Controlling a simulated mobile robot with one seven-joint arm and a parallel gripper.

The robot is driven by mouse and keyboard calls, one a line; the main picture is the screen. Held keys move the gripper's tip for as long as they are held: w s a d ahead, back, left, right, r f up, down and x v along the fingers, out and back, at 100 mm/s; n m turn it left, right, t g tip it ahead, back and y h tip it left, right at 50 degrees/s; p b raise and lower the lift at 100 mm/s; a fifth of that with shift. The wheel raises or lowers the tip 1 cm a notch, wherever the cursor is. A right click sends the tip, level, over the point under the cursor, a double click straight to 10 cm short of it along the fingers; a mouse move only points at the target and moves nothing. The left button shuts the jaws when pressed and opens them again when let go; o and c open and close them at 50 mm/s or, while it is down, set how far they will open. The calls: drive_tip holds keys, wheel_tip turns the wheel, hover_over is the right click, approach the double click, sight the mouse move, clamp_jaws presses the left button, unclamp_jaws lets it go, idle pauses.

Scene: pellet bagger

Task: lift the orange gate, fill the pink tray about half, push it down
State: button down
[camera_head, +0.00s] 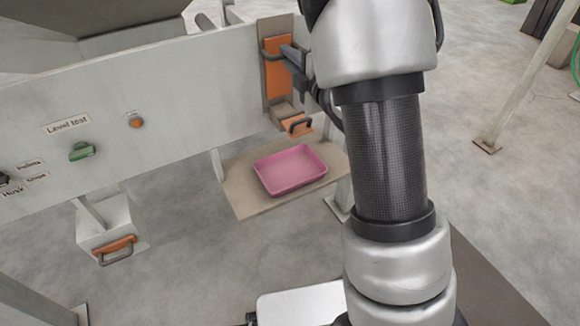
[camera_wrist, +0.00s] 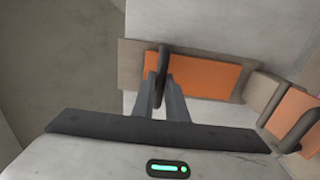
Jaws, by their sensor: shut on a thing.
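The orange gate (camera_head: 278,80) is an upright plate in a brown frame on the grey machine panel, with a dark bar handle near its top. It also shows in the wrist view (camera_wrist: 206,76), lying sideways in the picture. My gripper (camera_wrist: 166,80) is shut on the gate's dark handle; in the head view the gripper (camera_head: 290,55) is partly hidden by my arm. The pink tray (camera_head: 290,170) sits flat on a tan shelf (camera_head: 245,203) below the gate. The tray's visible floor looks empty.
A small orange part with a dark handle (camera_head: 297,125) sits just below the gate, above the tray. A drawer-like box with an orange handle (camera_head: 117,247) hangs at the left. The panel carries a green knob (camera_head: 82,151) and an orange button (camera_head: 137,122).

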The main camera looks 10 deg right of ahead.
wheel_tip(320, 180, up, 5)
drive_tip(key=shift+f+p, duration=0.1)
drive_tip(key=shift+p, duration=0.8)
idle(6.8)
